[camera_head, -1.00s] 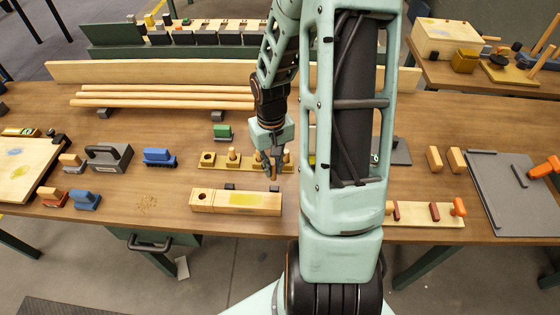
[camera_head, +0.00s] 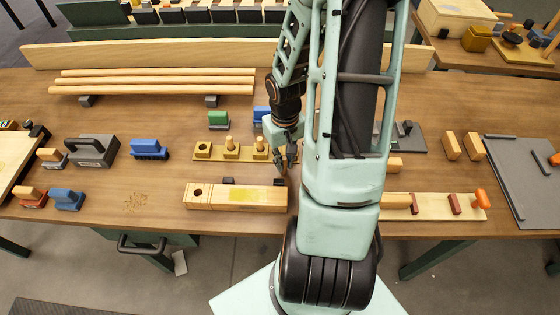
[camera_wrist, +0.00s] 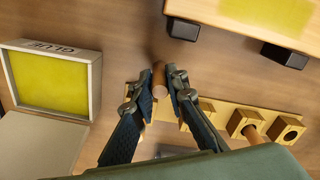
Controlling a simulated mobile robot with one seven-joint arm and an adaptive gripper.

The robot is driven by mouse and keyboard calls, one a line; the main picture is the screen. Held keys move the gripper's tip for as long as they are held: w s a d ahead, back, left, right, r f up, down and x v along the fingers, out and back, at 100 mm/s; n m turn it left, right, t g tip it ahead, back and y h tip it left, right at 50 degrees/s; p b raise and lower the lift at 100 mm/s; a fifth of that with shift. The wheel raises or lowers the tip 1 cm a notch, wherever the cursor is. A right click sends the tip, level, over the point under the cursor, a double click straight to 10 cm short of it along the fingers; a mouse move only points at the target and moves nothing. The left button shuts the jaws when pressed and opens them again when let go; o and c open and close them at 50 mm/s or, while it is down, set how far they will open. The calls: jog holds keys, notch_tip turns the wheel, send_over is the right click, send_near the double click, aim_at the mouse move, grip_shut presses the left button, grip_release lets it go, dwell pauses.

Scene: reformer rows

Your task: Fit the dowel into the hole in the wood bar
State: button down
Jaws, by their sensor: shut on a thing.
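The wood bar (camera_head: 235,197) is a pale block with a yellow patch on top, lying near the bench's front edge. Its round dark hole (camera_head: 198,193) is near its left end. My gripper (camera_head: 287,161) is by the bar's right end, on its far side. In the wrist view my gripper (camera_wrist: 160,88) is shut on a short wooden dowel (camera_wrist: 159,76), whose end shows between the fingertips. The bar's yellow-patched side (camera_wrist: 240,16) shows at the top right there, apart from the dowel. The hole is out of the wrist view.
A dowel rack (camera_head: 217,155) stands behind the bar; its left socket is empty and other dowels stand in it. Dark blocks support the bar. A glue box (camera_wrist: 97,75) with a yellow pad lies left in the wrist view.

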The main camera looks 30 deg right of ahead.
jog(key=shift+s+d, duration=0.1)
jog(key=shift+f, duration=0.15)
jog(key=c, duration=1.9)
grip_release()
